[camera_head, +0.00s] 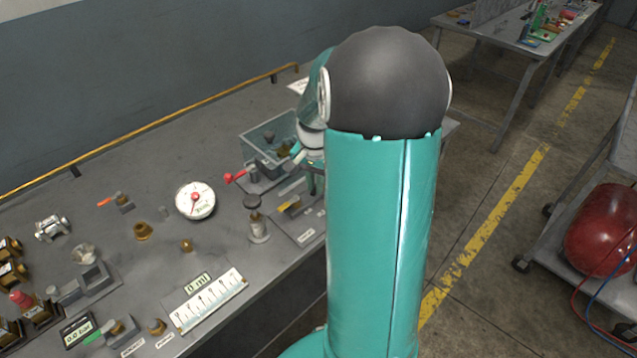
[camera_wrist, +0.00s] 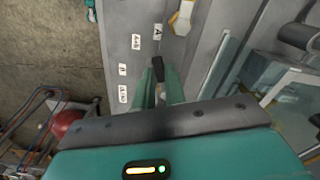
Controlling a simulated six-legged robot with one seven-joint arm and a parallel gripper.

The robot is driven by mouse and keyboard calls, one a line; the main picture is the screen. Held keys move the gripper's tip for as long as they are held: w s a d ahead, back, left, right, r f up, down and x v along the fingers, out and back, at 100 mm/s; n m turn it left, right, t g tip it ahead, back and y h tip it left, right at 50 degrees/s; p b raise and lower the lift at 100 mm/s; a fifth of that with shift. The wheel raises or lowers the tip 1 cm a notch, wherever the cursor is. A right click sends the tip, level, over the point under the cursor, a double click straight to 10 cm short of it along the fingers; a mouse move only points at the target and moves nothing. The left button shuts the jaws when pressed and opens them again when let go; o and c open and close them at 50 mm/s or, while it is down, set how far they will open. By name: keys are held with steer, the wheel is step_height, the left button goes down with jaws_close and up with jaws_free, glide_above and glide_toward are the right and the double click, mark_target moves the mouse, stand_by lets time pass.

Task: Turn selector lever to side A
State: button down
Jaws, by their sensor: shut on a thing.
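In the wrist view, the black selector lever (camera_wrist: 158,70) stands out from between the two teal fingers of my gripper (camera_wrist: 161,88), which is shut on it. Its visible end points up in the picture, toward the white label A (camera_wrist: 157,32). Labels A+B (camera_wrist: 137,42) and B (camera_wrist: 122,69) and a fourth label (camera_wrist: 122,93) lie to its left on the grey plate. The lever's base is hidden by my fingers. In the head view, my arm hides most of my gripper and the lever; part of the labelled plate (camera_head: 306,237) shows.
The bench edge is close to the plate.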

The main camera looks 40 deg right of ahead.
steer(key=shift+w+a+m, duration=0.1)
steer(key=shift+w+m, duration=0.3)
steer(key=shift+m, duration=0.65)
steer(key=shift+w+a+m, duration=0.1)
steer(key=shift+w+m, duration=0.25)
steer(key=shift+m, duration=0.7)
steer(key=c, duration=1.5)
jaws_free()
steer(key=shift+o, duration=0.2)
steer(key=shift+r, duration=0.15)
step_height(320, 180, up, 14)
steer(key=shift+f, duration=0.2)
